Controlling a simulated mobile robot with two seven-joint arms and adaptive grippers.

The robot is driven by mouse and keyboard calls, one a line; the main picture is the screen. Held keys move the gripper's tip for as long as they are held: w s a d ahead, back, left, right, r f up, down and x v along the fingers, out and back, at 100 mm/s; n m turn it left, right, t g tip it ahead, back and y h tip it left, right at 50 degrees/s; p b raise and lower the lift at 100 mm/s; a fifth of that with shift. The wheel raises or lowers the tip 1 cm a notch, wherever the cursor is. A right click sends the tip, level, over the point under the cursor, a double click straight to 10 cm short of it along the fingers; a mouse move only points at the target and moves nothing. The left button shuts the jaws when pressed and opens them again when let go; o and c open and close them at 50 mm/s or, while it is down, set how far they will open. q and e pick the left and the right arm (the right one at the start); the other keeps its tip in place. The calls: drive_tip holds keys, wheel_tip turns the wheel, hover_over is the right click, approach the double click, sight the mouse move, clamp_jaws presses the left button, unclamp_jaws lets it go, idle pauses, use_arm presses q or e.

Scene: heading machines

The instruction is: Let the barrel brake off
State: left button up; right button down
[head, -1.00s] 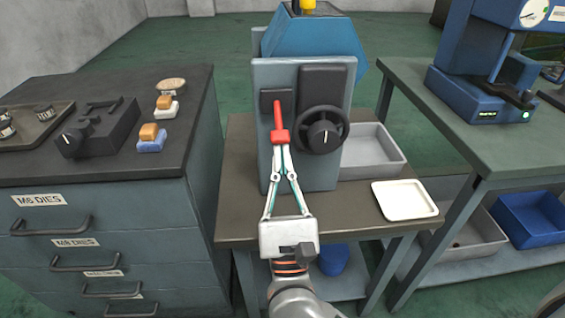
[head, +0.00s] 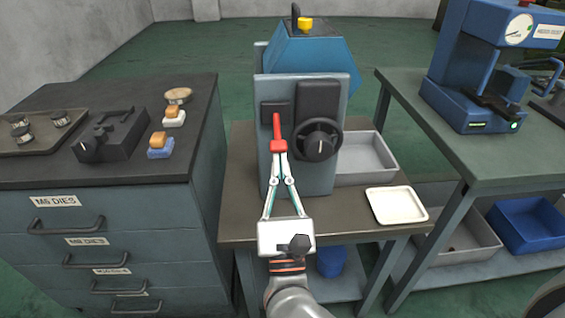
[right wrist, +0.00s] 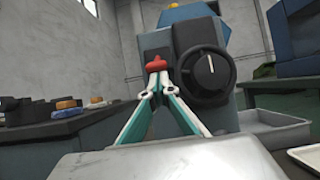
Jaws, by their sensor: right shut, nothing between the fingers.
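My left gripper is not in view.
A black handwheel (head: 319,140) sits close right of the lever. A grey bin (head: 375,165) and white tray (head: 397,205) are to the right on the stand. A die cabinet (head: 110,215) stands left, a green-topped bench (head: 500,150) right.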

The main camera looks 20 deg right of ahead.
sight(281, 150)
drive_tip(key=r+p, duration=0.1)
drive_tip(key=p, duration=0.1)
drive_tip(key=r+g+p, duration=0.1)
drive_tip(key=p, duration=0.1)
drive_tip(key=shift+s+a+r, duration=0.1)
drive_tip(key=shift+s+a, duration=0.05)
drive_tip(key=shift+s, duration=0.2)
drive_tip(key=r+p, duration=0.1)
drive_tip(key=p, duration=0.2)
drive_tip(key=s+r+g+p, duration=0.1)
drive_tip(key=p, duration=0.2)
drive_tip(key=shift+a+r+y, duration=0.15)
drive_tip(key=shift+r+y, duration=0.05)
drive_tip(key=shift+y, duration=0.2)
drive_tip(key=shift+r+p, duration=0.25)
drive_tip(key=shift+p, duration=0.2)
drive_tip(key=shift+s+r+g+p, duration=0.1)
drive_tip(key=shift+r+g+p, duration=0.2)
drive_tip(key=shift+r+p, duration=0.2)
drive_tip(key=shift+f, duration=0.25)
drive_tip(key=shift+s+f, duration=0.1)
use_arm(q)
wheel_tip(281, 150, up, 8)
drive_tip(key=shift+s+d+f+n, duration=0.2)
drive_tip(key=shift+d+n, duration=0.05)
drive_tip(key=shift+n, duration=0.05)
use_arm(e)
drive_tip(key=v, duration=1.2)
